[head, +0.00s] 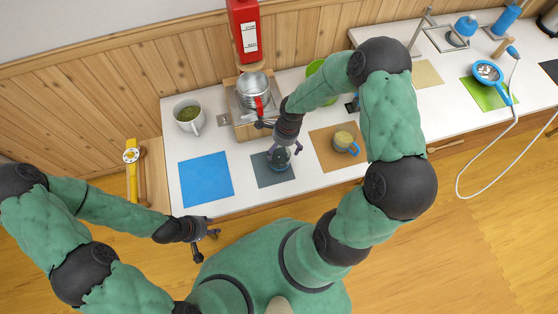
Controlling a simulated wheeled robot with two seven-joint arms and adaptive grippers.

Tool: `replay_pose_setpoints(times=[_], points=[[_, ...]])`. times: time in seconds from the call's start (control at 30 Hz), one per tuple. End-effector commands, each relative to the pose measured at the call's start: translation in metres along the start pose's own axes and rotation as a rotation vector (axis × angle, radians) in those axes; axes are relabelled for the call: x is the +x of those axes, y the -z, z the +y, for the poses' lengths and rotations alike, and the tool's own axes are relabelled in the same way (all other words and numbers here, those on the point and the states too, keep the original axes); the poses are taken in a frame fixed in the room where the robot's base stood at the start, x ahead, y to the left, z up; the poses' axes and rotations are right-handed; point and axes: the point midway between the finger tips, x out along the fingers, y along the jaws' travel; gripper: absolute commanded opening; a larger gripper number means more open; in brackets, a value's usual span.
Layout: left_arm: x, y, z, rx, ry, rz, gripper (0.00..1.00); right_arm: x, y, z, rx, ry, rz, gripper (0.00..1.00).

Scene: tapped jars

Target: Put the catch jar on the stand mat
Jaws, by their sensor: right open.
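No label marks the catch jar; a small dark jar (279,163) stands on a dark grey mat (268,180) at the front of the counter. My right gripper (285,152) is open, pointing down at this jar, with its fingers close about its top. Whether they touch it I cannot tell. A blue mat (205,180) lies bare to the left, and a brown mat (322,150) to the right. Which mat is the stand mat is not marked. My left gripper (206,244) is open and empty, in front of the counter's edge.
A metal pot (254,91) with a red front part sits on a wooden stand (245,131), below a red container (244,30). A white mug (188,115) stands left. A cup (345,142) with a blue handle stands on the brown mat.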

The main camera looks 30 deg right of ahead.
Motion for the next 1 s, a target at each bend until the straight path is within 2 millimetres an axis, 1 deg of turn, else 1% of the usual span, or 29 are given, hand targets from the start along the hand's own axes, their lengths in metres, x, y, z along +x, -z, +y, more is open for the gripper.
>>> replay_pose_setpoints(times=[0.17,0.3,0.4,0.63,0.67,0.7,0.77,0.8,0.83,0.87,0.93,0.97,1.0], points=[[0.009,0.001,-0.003,0.000,0.000,0.001,0.40,0.019,0.001,0.003,-0.002,-0.002,0.000,1.00],[0.018,0.001,-0.007,0.000,0.000,0.001,0.40,0.040,0.001,0.004,-0.002,-0.002,0.000,1.00],[0.021,0.001,-0.008,0.000,0.000,0.001,0.40,0.049,0.001,0.003,0.000,0.000,0.000,1.00],[0.020,0.001,-0.007,0.000,0.000,0.001,0.40,0.049,0.001,0.003,-0.001,0.001,0.000,1.00],[0.020,0.001,-0.007,0.000,0.000,0.001,0.40,0.049,0.001,0.003,-0.001,0.001,0.000,0.94],[0.020,0.001,-0.007,0.000,0.000,0.001,0.40,0.049,0.001,0.003,-0.001,0.001,0.000,0.83],[0.020,0.001,-0.007,0.000,0.000,0.001,0.40,0.049,0.001,0.003,-0.001,0.001,0.000,0.66],[0.020,0.001,-0.007,0.000,0.000,0.001,0.40,0.049,0.001,0.003,-0.001,0.001,0.000,0.55],[0.020,0.001,-0.007,0.000,0.000,0.001,0.40,0.049,0.001,0.003,-0.001,0.001,0.000,0.46],[0.020,0.001,-0.007,0.000,0.000,0.001,0.40,0.049,0.001,0.003,-0.001,0.001,0.000,0.44],[0.020,0.001,-0.007,0.000,0.000,0.001,0.40,0.049,0.001,0.003,-0.001,0.002,0.000,0.44],[0.020,0.001,-0.007,0.000,0.000,0.001,0.40,0.049,0.001,0.003,-0.001,0.002,0.000,0.38],[0.020,0.001,-0.007,0.000,0.000,0.001,0.40,0.049,0.001,0.003,-0.001,0.002,0.000,0.38]])
